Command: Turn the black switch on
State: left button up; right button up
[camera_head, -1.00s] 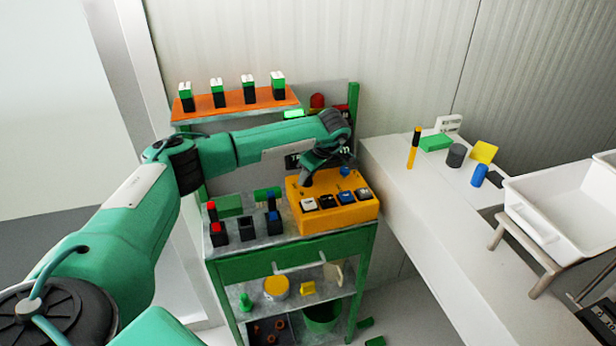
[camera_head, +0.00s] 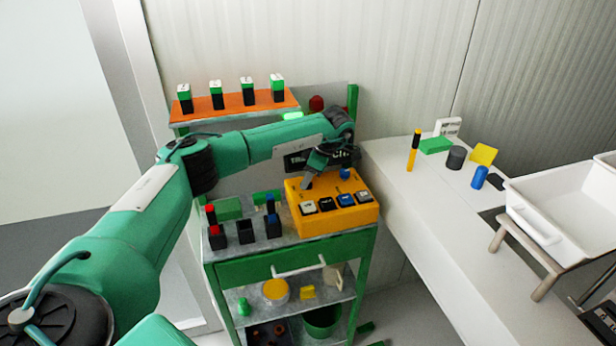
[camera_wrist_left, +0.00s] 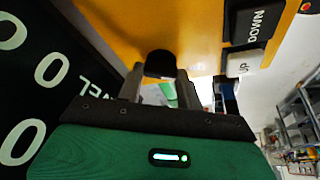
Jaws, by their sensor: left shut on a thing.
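The yellow control box (camera_head: 350,215) stands on the green cart's top and also shows in the left wrist view (camera_wrist_left: 196,28). The black switch (camera_wrist_left: 160,64) is a dark knob on the box's face, between my left fingers in the left wrist view. My left gripper (camera_head: 307,184) reaches down to the back left of the box in the head view. In the left wrist view my left gripper (camera_wrist_left: 160,82) is shut on the black switch. The fingers and wrist hide most of the switch in the head view. My right gripper is not in view.
A blue knob (camera_head: 345,173) sits right of my gripper on the box, with a row of push buttons (camera_head: 327,203) in front. Small holders (camera_head: 246,230) stand left of the box. A dark sign panel (camera_head: 340,160) is behind. A white counter (camera_head: 430,230) lies to the right.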

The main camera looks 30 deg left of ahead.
pick_arm(q)
jog(key=shift+r, duration=0.1)
jog(key=o, duration=1)
jog(key=shift+b+v, duration=1.45)
jog(key=shift+v, duration=5.4)
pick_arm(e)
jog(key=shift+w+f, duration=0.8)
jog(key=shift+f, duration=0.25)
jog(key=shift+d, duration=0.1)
